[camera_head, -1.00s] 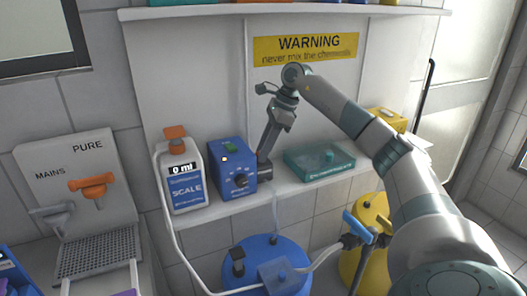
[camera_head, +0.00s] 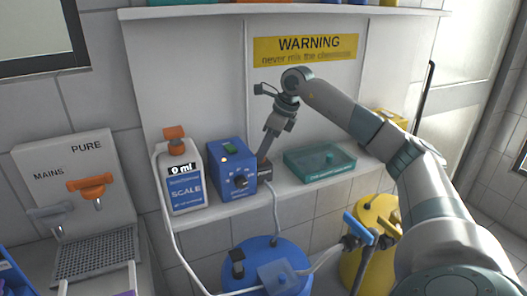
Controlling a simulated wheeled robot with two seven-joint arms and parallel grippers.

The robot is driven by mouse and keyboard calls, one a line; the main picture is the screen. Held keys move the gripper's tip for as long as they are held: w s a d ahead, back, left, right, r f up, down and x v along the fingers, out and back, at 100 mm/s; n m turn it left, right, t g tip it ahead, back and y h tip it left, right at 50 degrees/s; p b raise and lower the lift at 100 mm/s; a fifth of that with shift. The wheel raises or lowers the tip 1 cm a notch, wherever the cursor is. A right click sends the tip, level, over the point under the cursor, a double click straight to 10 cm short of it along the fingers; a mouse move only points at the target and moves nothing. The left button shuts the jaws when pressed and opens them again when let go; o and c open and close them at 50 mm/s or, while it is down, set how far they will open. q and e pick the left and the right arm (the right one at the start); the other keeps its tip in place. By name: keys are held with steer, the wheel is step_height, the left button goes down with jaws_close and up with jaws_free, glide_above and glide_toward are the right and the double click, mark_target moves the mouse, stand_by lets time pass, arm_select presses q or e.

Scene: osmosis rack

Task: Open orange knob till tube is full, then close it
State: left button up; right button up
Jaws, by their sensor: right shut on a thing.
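An orange knob (camera_head: 90,186) sits on the grey tap panel at the left, under the word PURE. My right gripper (camera_head: 265,163) is far to its right, pointing down beside the blue box on the shelf. It is shut on a small dark fitting (camera_head: 265,172) at the box's right side; the fingertips are small and hard to make out. A white scale bottle (camera_head: 186,186) with an orange top reads 0 ml. I cannot clearly make out a separate tube to fill under the knob. My left gripper is not in view.
The blue box (camera_head: 226,177) has a black dial. A teal tray (camera_head: 319,163) lies to its right on the shelf. Blue (camera_head: 250,250) and yellow (camera_head: 376,213) barrels stand below, with loose hoses. A grey MAINS knob (camera_head: 50,214) is beside the orange one.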

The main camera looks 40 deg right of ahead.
steer(key=o, duration=1.1)
steer(key=shift+c, duration=0.2)
steer(key=shift+d, duration=0.1)
steer(key=shift+n, duration=0.3)
